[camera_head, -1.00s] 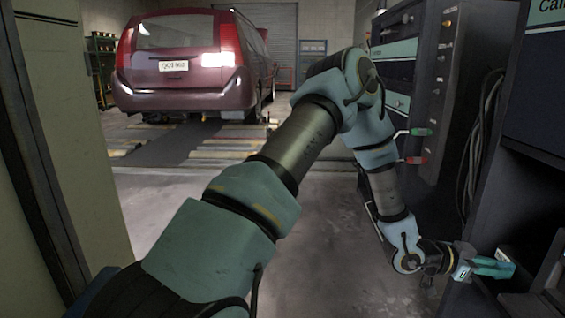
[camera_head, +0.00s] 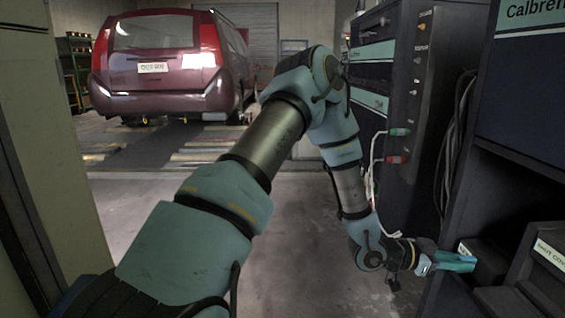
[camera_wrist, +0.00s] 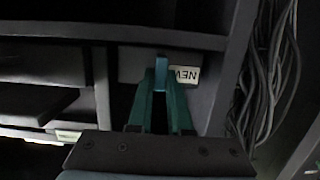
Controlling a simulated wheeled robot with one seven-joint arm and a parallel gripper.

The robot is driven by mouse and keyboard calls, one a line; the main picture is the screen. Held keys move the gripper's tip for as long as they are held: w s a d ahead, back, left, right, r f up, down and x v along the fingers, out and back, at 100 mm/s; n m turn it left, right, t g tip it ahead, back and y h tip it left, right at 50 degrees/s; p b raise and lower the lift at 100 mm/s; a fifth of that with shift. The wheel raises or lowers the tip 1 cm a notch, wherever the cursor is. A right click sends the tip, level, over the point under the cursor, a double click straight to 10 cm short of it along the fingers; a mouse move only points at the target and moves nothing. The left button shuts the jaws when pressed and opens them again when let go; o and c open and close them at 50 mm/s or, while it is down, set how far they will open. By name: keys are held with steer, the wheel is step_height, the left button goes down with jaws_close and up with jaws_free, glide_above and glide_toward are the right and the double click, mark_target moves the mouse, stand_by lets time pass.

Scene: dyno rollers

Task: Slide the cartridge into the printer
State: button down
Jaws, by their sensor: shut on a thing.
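My gripper (camera_head: 456,262) is at the lower right, at the opening of a dark shelf unit. Its teal fingers, also in the wrist view (camera_wrist: 161,90), are shut on a narrow blue piece that I take for part of the cartridge (camera_wrist: 161,70). Behind the fingertips is a grey face with a white label reading "NEW" (camera_wrist: 185,74). I cannot tell whether that face belongs to the cartridge or to a holder. A dark unit with a partly readable pale label (camera_head: 550,252) sits right of the gripper; I cannot tell whether it is the printer.
The shelf unit's upright (camera_head: 447,205) stands close beside my gripper. Cables hang near it, also in the wrist view (camera_wrist: 262,75). A tall dark cabinet (camera_head: 405,110) with green and red connectors stands behind. A red car (camera_head: 165,65) is at the back.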

steer(key=f+p+v, duration=0.1)
steer(key=f+v, duration=0.1)
steer(key=v, duration=1)
steer(key=a+f+p+v, duration=0.1)
steer(key=f+v, duration=0.2)
steer(key=v, duration=1)
stand_by(1.7)
steer(key=shift+a, duration=0.15)
